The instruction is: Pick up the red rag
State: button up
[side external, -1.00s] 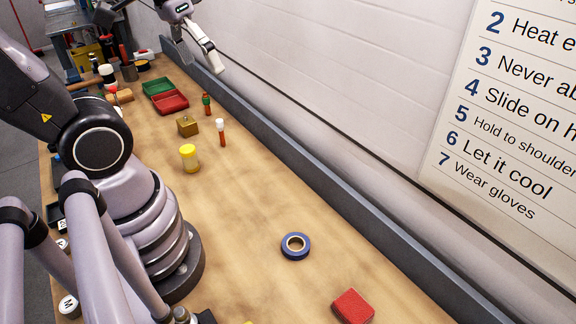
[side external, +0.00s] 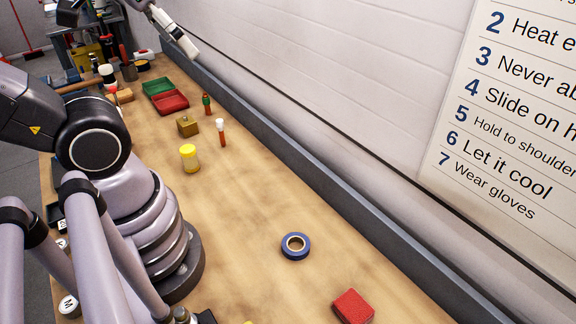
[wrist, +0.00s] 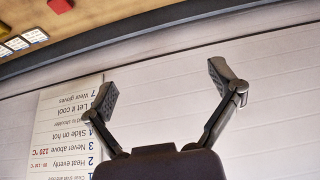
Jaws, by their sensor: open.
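The red rag (side external: 353,306) is a flat, folded red square lying on the bench at the bottom right of the side view. A red piece at the top left of the wrist view (wrist: 60,5) looks like the same rag, partly cut off. My gripper (wrist: 162,85) is open and empty, with its two fingers spread wide before the wall. In the side view only part of it shows at the top edge, high above the far end of the bench and far from the rag.
A blue tape roll (side external: 295,246) lies near the rag. Farther along are a yellow-capped jar (side external: 189,158), a brass block (side external: 187,126), small vials, a red tray (side external: 170,103) and a green tray (side external: 158,87). A grey rail (side external: 300,165) and wall bound the bench.

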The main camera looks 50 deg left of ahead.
jog(key=shift+c, duration=0.3)
jog(key=w+d+f+n+g+h, duration=0.4)
jog(key=w+d+f+g+h, duration=0.15)
jog(key=f, duration=0.35)
jog(key=w+d+f+n+g+h, duration=0.4)
jog(key=w+d+f+h, duration=0.1)
jog(key=d+f, duration=0.25)
jog(key=f+n+t+h, duration=0.1)
jog(key=f+n, duration=0.2)
jog(key=f, duration=0.3)
jog(key=w+d+f+n+t+h, duration=0.1)
jog(key=f+n, duration=0.2)
jog(key=f, duration=0.3)
jog(key=d+f+n+t+h, duration=0.1)
jog(key=f+n+t, duration=0.1)
jog(key=f, duration=0.5)
jog(key=shift+w+d+n, duration=0.1)
jog(key=shift+w+n, duration=0.05)
jog(key=shift+n, duration=0.75)
send_near(343, 294)
jog(key=x, duration=0.4)
jog(key=shift+w+f, duration=0.2)
jog(key=shift+f, duration=0.1)
jog(key=shift+x, duration=2.95)
jog(key=shift+s+r, duration=0.15)
jog(key=c, duration=1.1)
